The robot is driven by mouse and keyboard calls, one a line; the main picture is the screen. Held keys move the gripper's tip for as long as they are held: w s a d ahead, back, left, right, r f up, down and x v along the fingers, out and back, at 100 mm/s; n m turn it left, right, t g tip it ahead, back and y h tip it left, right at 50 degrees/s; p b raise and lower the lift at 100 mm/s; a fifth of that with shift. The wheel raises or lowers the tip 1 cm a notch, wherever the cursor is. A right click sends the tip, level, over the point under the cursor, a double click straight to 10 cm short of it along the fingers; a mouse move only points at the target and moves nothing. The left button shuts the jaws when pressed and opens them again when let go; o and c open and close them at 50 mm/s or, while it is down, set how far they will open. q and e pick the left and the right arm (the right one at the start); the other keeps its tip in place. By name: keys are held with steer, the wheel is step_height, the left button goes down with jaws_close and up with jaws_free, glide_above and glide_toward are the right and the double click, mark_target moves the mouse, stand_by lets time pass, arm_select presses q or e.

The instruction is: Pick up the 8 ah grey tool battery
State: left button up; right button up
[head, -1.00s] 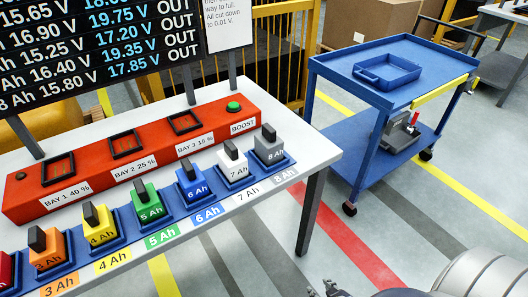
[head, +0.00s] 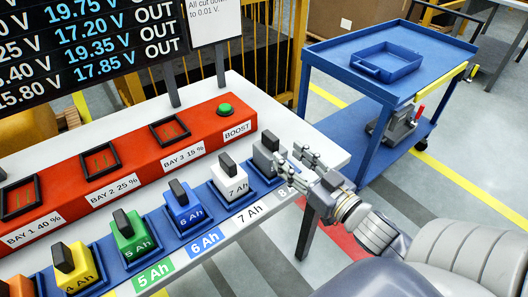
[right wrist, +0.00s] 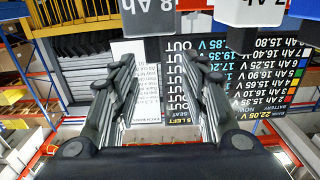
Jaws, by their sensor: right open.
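The grey 8 Ah tool battery (head: 263,160) stands upright in its blue cradle at the right end of the battery row in the head view. Its lower right part is hidden behind my right gripper (head: 300,163). That gripper is open, its fingers pointing left towards the battery from the right front. In the right wrist view the grey battery (right wrist: 150,17) shows at the top edge, beyond the open fingertips (right wrist: 157,75). Nothing is between the fingers, and I cannot tell whether a finger touches the battery. My left gripper is not in view.
The white 7 Ah battery (head: 229,183) stands close to the left of the grey one, then the blue 6 Ah battery (head: 184,212). The red charger (head: 133,168) runs behind the row, with a green button (head: 225,109). A blue cart (head: 330,59) stands beyond the table's right end.

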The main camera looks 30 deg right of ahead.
mark_target(277, 144)
steer(key=shift+w+r, duration=0.25)
steer(key=shift+w, duration=0.5)
steer(key=w, duration=0.2)
steer(key=shift+w+a+f, duration=0.1)
steer(key=shift+w+f, duration=0.1)
steer(key=shift+w, duration=0.2)
steer(key=w, duration=0.4)
steer(key=shift+d+f+p, duration=0.25)
steer(key=shift+f+p, duration=0.1)
steer(key=shift+f, duration=0.05)
steer(key=shift+w, duration=0.55)
steer(key=shift+a, duration=0.1)
jaws_close()
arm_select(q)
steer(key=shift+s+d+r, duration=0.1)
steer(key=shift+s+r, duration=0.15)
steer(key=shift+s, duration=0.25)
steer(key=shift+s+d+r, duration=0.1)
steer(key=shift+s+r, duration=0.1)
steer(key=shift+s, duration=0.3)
arm_select(e)
steer(key=shift+w+r, duration=0.1)
steer(key=shift+r, duration=0.1)
